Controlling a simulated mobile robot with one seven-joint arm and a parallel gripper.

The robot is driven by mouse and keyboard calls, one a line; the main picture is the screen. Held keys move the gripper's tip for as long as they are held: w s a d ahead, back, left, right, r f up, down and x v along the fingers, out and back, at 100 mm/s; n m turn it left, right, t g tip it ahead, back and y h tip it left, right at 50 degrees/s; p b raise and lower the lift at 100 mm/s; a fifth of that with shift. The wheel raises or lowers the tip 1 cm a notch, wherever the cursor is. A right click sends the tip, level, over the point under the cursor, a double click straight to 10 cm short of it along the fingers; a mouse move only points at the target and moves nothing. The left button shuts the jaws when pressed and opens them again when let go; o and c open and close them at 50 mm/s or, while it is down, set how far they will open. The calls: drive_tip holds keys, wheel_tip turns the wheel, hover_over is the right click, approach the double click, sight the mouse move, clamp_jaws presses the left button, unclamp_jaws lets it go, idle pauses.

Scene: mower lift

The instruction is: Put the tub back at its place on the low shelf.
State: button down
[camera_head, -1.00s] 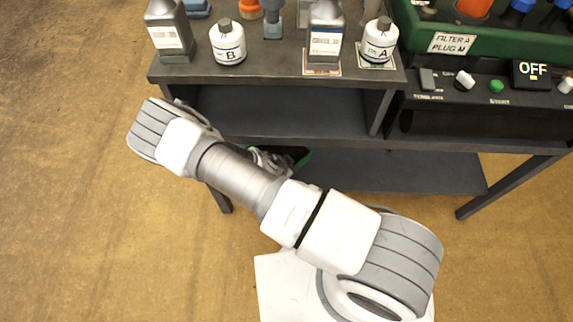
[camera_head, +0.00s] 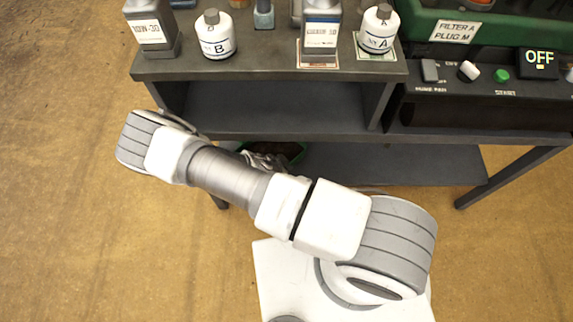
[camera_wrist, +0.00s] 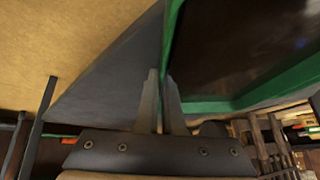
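The tub (camera_wrist: 272,88) is green with a dark inside and fills the upper right of the wrist view. In the head view only a dark, green-edged part of the tub (camera_head: 288,149) shows behind my arm, by the front of the low shelf (camera_head: 400,165). My gripper (camera_wrist: 161,75) has its two fingers on either side of the tub's green wall, with the wall pinched between them. In the head view my arm mostly hides my gripper (camera_head: 262,160). I cannot tell whether the tub touches the shelf.
Above is a bench (camera_head: 260,66) with an open compartment (camera_head: 275,105). Bottle B (camera_head: 215,36), bottle A (camera_head: 378,30) and grey containers stand on top. A control box (camera_head: 490,75) reading OFF is at right. Bench legs (camera_head: 510,178) flank the low shelf, whose right part looks clear.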

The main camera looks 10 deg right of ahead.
drive_tip(key=c, duration=1)
unclamp_jaws()
drive_tip(key=shift+f, duration=0.1)
drive_tip(key=shift+c, duration=0.2)
drive_tip(key=shift+a+r, duration=0.1)
drive_tip(key=shift+r, duration=0.3)
drive_tip(key=p+v, duration=0.4)
drive_tip(key=v, duration=0.7)
drive_tip(key=shift+s+r, duration=0.15)
drive_tip(key=shift+r, duration=0.05)
drive_tip(key=shift+a, duration=0.1)
